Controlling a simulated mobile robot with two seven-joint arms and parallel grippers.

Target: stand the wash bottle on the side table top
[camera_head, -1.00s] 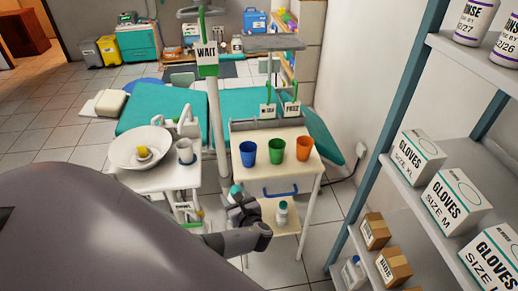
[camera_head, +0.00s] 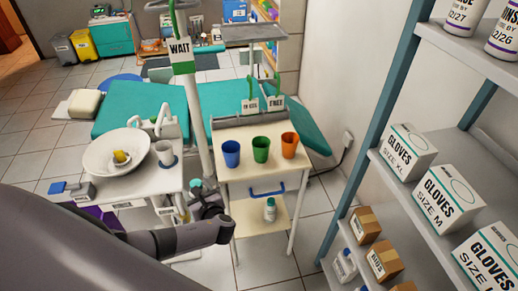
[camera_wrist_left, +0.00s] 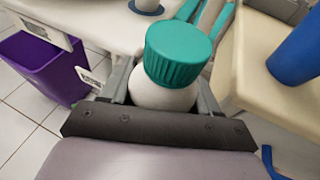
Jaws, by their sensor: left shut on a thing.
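My left gripper (camera_wrist_left: 165,92) is shut on the wash bottle (camera_wrist_left: 163,95), a white bottle with a ribbed teal cap, upright between the fingers. In the head view only its teal cap (camera_head: 196,184) shows clearly, behind the gripper (camera_head: 207,203). The side table top (camera_head: 232,176) is cream and stands to the right of and behind the gripper. Blue (camera_head: 231,153), green (camera_head: 261,149) and orange (camera_head: 289,145) cups stand on it, with bare top in front of them. The bottle is beside the table, off its top. My right gripper is out of view.
A similar white bottle (camera_head: 270,210) stands on the side table's lower shelf. A white unit with a basin (camera_head: 95,158) and a cup is left of the gripper. A pole (camera_head: 197,110) rises behind. A shelf rack (camera_head: 415,185) with glove boxes is at right.

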